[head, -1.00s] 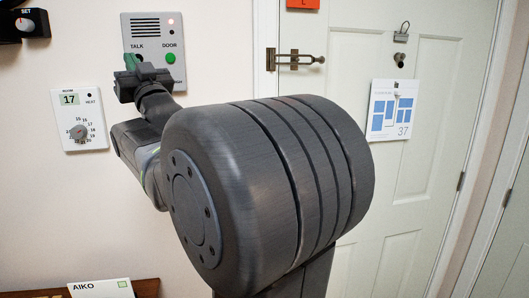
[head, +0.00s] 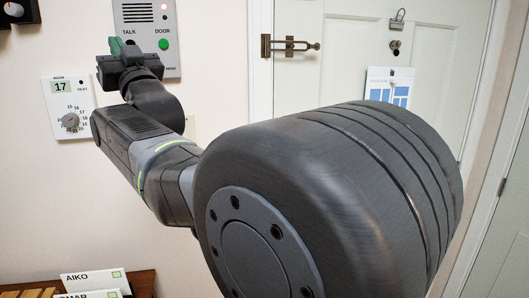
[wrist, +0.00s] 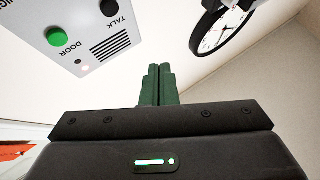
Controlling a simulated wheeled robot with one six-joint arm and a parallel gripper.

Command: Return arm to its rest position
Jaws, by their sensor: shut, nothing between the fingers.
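My gripper (head: 117,46) is in front of the lower left of the intercom panel in the head view, partly seen from behind. In the wrist view my gripper (wrist: 160,72) shows two green fingers pressed together with nothing between them. The grey intercom panel (head: 150,12) has a green DOOR button (head: 163,44) and a TALK label. The panel (wrist: 75,30) appears upside down in the wrist view, left of the fingers, apart from them. My thick dark arm links fill the middle and right of the head view.
A thermostat (head: 70,108) reading 17 is on the wall at left. A white door (head: 345,75) with a latch (head: 290,46) and a hanging calendar (head: 388,86) is behind my arm. Name cards (head: 94,281) stand in a wooden rack at bottom left. A wall clock (wrist: 222,27) shows in the wrist view.

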